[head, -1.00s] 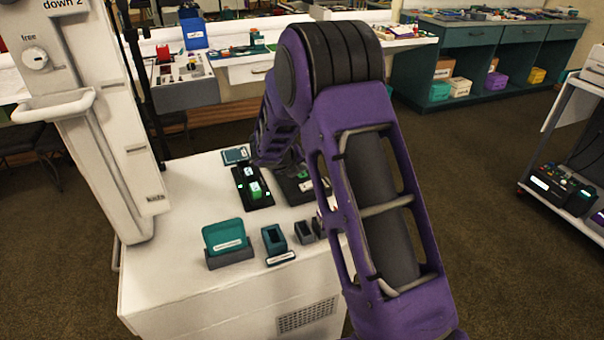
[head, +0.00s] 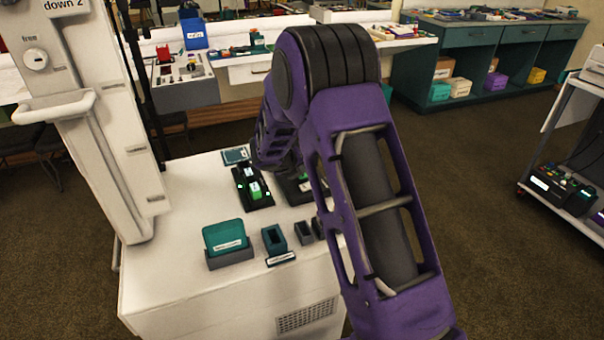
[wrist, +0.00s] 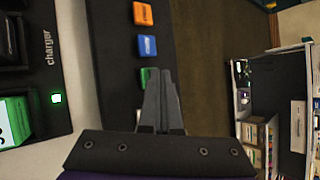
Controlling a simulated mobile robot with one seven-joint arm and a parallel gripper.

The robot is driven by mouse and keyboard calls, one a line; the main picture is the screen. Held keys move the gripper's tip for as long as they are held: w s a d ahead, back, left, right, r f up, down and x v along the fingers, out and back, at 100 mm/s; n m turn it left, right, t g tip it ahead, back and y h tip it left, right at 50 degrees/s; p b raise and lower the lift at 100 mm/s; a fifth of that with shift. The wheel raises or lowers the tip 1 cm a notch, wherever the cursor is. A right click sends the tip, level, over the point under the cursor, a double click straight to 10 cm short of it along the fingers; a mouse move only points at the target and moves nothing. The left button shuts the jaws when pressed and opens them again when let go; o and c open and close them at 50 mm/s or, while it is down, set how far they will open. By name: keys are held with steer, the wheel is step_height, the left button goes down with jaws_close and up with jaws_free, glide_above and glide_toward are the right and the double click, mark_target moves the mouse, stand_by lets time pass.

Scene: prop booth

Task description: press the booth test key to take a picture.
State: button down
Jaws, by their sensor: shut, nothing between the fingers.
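In the wrist view, a dark strip carries a column of coloured keys. In the head view my arm hides the gripper.
A black charger (wrist: 56,60) with a lit green light and a green block (wrist: 14,121) lies left of the strip. In the head view, the white cabinet (head: 175,265) also bears a teal card holder (head: 225,236) and small cups. A white column (head: 95,120) stands at left.

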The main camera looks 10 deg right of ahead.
mark_target(301, 177)
steer(key=shift+r+p, duration=0.65)
steer(key=shift+r, duration=0.05)
step_height(301, 177, up, 5)
steer(key=p, duration=0.5)
steer(key=shift+r, duration=0.1)
stand_by(0.4)
